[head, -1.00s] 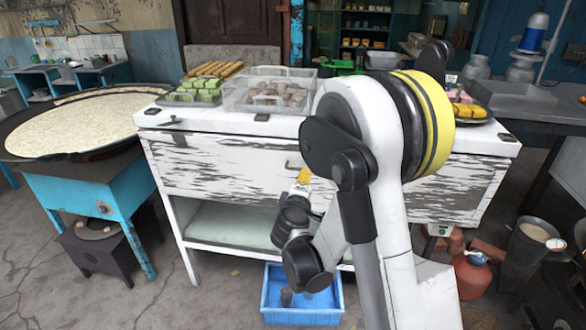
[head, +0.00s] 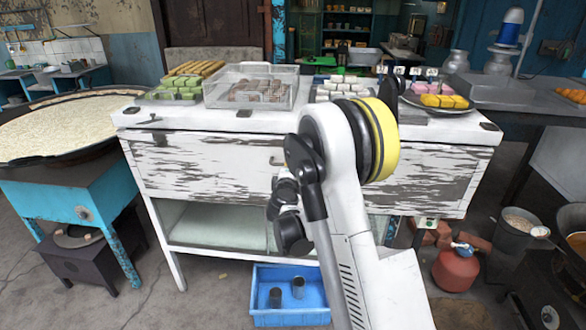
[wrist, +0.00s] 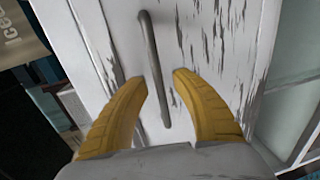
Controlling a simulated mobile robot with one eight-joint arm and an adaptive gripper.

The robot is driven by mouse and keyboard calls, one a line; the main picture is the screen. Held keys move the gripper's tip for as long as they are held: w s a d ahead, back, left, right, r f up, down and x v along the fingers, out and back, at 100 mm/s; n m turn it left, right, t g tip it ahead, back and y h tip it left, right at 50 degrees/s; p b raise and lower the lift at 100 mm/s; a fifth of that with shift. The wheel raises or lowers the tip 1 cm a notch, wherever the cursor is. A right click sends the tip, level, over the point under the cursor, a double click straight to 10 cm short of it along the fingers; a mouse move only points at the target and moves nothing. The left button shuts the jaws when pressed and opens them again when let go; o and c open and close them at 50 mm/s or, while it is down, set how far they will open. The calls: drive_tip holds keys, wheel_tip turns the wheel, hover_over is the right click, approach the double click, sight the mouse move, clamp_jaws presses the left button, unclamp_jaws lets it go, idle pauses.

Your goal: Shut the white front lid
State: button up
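The white front lid (head: 235,168) is the wide panel with peeling paint on the front of the white cabinet. It stands roughly upright under the cabinet top; I cannot tell whether a small gap is left. Its grey bar handle (head: 277,160) shows in the head view, just above my wrist. In the wrist view, the lid (wrist: 108,45) fills the middle, and the handle (wrist: 152,60) runs down between my yellow fingertips. My gripper (wrist: 160,77) is open, its fingers on either side of the handle's lower part without visibly closing on it. In the head view my arm hides the fingers.
The cabinet top (head: 135,117) holds sweets and a clear box (head: 250,87). A blue crate (head: 290,316) stands on the floor below my wrist. A turquoise stove stand (head: 75,210) is at left; a red gas cylinder (head: 462,268) is at right.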

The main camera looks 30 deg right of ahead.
drive_tip(key=shift+c, duration=0.5)
clamp_jaws()
drive_tip(key=shift+w+d+r+g+y+p, duration=0.1)
drive_tip(key=shift+w+d+g+y+p, duration=0.15)
drive_tip(key=shift+w, duration=0.2)
drive_tip(key=shift+w+d+r+g+y+p, duration=0.1)
drive_tip(key=shift+w+d+g+p, duration=0.05)
drive_tip(key=shift+w+d+p, duration=0.2)
drive_tip(key=shift+o, duration=0.5)
unclamp_jaws()
drive_tip(key=shift+s+a+r, duration=0.15)
